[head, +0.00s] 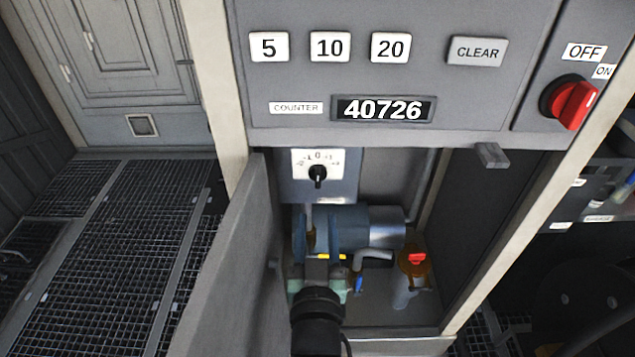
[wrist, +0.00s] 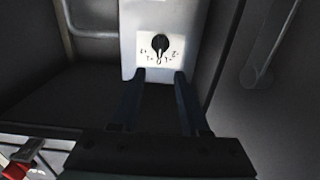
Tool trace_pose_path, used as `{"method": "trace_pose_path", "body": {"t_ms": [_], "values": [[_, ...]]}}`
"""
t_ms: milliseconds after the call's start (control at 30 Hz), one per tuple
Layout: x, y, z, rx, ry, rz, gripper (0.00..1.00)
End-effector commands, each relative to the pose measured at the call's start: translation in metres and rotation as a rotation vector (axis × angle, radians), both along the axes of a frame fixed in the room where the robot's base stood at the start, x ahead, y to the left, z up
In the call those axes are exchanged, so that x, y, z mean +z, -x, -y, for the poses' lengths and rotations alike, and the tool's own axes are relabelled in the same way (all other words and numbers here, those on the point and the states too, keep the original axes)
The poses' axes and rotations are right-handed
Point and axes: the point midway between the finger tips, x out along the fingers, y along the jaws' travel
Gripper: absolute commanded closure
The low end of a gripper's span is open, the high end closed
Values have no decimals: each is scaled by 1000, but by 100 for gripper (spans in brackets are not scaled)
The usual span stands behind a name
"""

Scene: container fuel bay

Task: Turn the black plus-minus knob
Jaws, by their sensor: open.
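The black plus-minus knob (head: 318,174) sits on a white dial plate (head: 307,159) on a grey box inside the open cabinet, below the counter panel. In the wrist view the knob (wrist: 160,43) appears upside down, and its dial marks lie below it. My gripper (head: 317,214) is inside the cabinet, below the knob in the head view. Its two fingers are apart with nothing between them. In the wrist view the fingertips (wrist: 160,74) point at the box, roughly centred on the knob, and do not touch it.
An open door (head: 235,265) stands left of my arm. A blue-grey cylinder (head: 370,228) and a red-topped valve (head: 416,260) lie to the right inside the cabinet. Above are a counter display (head: 383,109) and a red ON/OFF switch (head: 572,102).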

Motion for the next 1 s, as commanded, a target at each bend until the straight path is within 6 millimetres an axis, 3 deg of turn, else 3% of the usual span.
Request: {"method": "trace_pose_path", "body": {"t_ms": [300,500,700,1000], "values": [[2,-59,0,1,1,3,55],[1,-88,0,1,1,2,55],[1,-102,0,1,1,3,55],[1,-105,0,0,1,1,55]]}}
